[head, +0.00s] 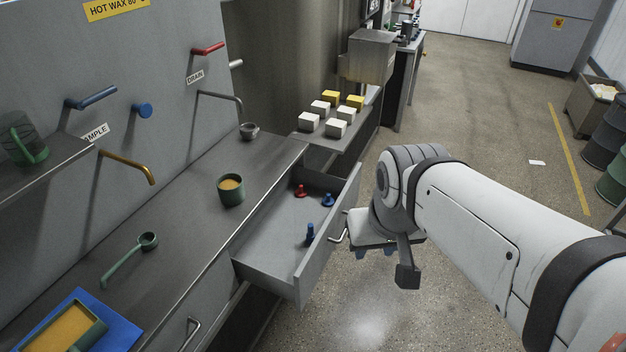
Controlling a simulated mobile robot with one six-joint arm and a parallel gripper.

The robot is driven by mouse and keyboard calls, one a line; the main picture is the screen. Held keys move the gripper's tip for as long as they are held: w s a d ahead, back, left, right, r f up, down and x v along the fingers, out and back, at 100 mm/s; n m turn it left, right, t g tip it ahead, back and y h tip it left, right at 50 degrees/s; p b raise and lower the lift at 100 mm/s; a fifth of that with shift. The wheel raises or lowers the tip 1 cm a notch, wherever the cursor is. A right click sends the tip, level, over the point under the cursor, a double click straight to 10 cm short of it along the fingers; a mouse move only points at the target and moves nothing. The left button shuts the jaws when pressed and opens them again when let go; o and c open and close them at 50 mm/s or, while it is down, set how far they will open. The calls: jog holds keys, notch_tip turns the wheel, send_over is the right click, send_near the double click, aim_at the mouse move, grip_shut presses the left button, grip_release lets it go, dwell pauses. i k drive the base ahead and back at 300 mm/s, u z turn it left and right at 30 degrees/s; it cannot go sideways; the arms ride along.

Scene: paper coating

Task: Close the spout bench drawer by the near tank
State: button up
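The spout bench drawer (281,240) is pulled well out from the steel bench (180,232). Two blue pieces and one red piece lie or stand inside it. Its front panel carries a bar handle (341,232) on the outer face. My gripper (394,262) is in front of the panel, to the right of the handle, pointing down. One dark finger shows clearly; the other is hidden or unclear, so I cannot tell how wide the gripper is. I see nothing held. Whether it touches the handle or panel is unclear.
A green cup (231,191), a green ladle (130,258) and a blue mat (111,318) with a tray (73,329) are on the bench. A second drawer handle (190,334) shows below left. Pale and yellow blocks (335,128) sit on a far shelf. The floor right of the drawer is clear.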

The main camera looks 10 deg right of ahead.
aim_at(271, 252)
jog(key=i, duration=0.3)
jog(key=z, duration=0.5)
jog(key=k, duration=1.35)
jog(key=i, duration=0.8)
jog(key=u, duration=0.45)
jog(key=i, duration=1.05)
jog(key=z, duration=0.4)
